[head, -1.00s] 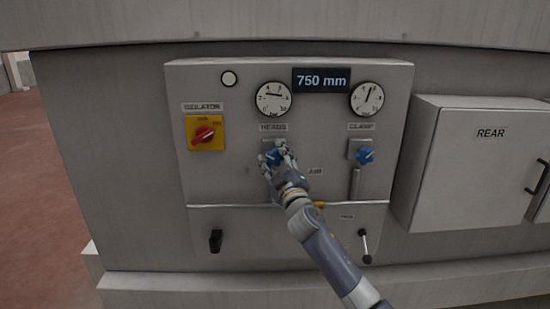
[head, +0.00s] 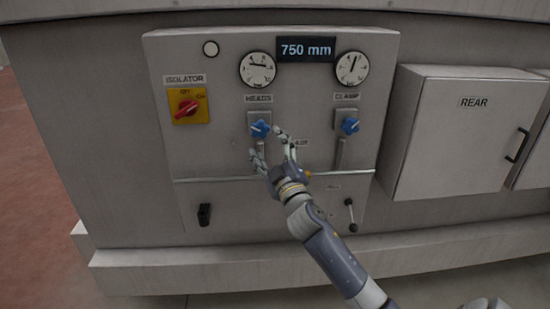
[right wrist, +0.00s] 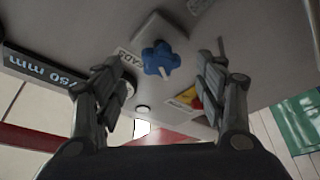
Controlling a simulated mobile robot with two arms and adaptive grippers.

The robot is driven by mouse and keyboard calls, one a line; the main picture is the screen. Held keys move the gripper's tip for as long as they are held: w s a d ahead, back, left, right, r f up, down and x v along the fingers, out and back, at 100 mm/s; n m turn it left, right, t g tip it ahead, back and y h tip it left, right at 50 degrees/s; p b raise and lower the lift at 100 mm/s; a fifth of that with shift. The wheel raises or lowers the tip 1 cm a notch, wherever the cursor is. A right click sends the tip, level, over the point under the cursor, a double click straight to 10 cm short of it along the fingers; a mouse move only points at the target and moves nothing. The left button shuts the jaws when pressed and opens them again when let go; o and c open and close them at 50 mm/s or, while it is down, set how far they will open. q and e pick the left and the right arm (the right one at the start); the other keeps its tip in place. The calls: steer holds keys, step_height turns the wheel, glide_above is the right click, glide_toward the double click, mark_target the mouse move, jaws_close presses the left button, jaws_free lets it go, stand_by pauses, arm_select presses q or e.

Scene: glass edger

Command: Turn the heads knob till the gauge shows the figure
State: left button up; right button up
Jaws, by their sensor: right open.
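The blue heads knob (head: 260,128) sits on its plate under the HEADS label (head: 258,98). It also shows in the right wrist view (right wrist: 160,59), between and beyond my fingers, with its pale pointer mark. The heads gauge (head: 257,69) is above it, its needle pointing left and slightly up. My right gripper (head: 265,143) is open, with its fingers spread just below and to the right of the knob, apart from it. In the right wrist view the open fingers (right wrist: 158,85) hold nothing. My left gripper is not in view.
A blue clamp knob (head: 350,126) and clamp gauge (head: 351,68) are at the right of the panel. A red isolator switch (head: 188,106) is at left. The display (head: 306,49) reads 750 mm. A rail (head: 340,173) crosses below. The REAR cabinet (head: 455,135) juts out at right.

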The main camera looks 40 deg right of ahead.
steer(key=shift+v, duration=2.25)
step_height(320, 180, down, 31)
steer(key=a+m+g+y+b, duration=0.1)
steer(key=g+y+b, duration=0.1)
steer(key=g, duration=0.4)
steer(key=s+a+f+g, duration=0.2)
steer(key=s+f, duration=0.2)
steer(key=f, duration=0.4)
steer(key=s+a+f+m+g+y+b, duration=0.1)
steer(key=s+f, duration=0.2)
steer(key=f, duration=0.4)
steer(key=s+a+f+g, duration=0.2)
steer(key=s+f, duration=0.2)
steer(key=f, duration=0.4)
steer(key=s+a+f+g, duration=0.2)
steer(key=s+f, duration=0.6)
steer(key=s, duration=0.5)
steer(key=s+a+f+m+g+y+b, duration=0.1)
steer(key=s+a+f+g, duration=0.2)
steer(key=s, duration=1)
steer(key=s+a+f+m+g+y+b, duration=0.1)
steer(key=s+a+f+g, duration=0.2)
steer(key=s+f, duration=1)
steer(key=a, duration=0.2)
steer(key=shift+s+a+f, duration=0.15)
steer(key=shift+a+f, duration=0.1)
steer(key=shift+a, duration=0.1)
